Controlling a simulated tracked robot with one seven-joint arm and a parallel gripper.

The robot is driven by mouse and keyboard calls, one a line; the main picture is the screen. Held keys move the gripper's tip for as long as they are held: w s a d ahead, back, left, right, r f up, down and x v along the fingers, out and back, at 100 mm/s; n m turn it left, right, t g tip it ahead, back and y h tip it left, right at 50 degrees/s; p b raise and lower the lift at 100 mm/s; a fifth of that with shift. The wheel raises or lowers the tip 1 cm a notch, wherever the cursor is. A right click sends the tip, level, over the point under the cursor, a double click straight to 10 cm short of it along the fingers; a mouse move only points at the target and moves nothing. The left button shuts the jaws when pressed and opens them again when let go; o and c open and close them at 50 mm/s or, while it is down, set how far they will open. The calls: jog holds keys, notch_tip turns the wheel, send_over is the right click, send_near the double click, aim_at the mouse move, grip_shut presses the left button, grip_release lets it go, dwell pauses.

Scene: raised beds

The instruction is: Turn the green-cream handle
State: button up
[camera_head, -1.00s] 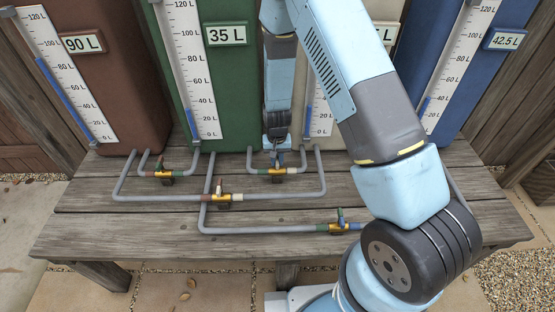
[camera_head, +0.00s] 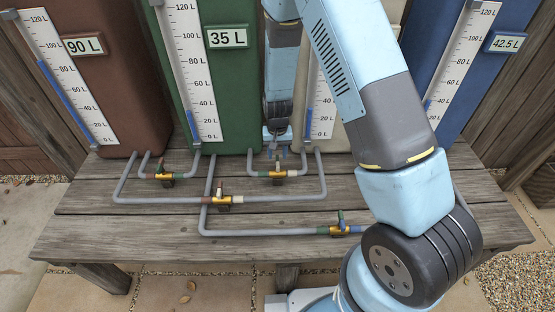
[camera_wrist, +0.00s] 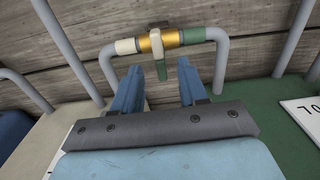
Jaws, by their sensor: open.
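The valve has a cream band on one side and a green band on the other. In the head view this valve (camera_head: 279,173) sits on the short pipe between the green and cream tanks, its lever partly hidden by my fingers.
Other valves stand close by: a red-green one (camera_head: 165,175), a red-cream one (camera_head: 223,199) and a green-blue one (camera_head: 341,229). Grey pipes run low over the wooden table (camera_head: 120,235). The green tank (camera_head: 232,100) and cream tank rise close behind my gripper.

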aim_at(278, 160)
notch_tip(278, 160, up, 9)
dwell(0.4)
dwell(1.4)
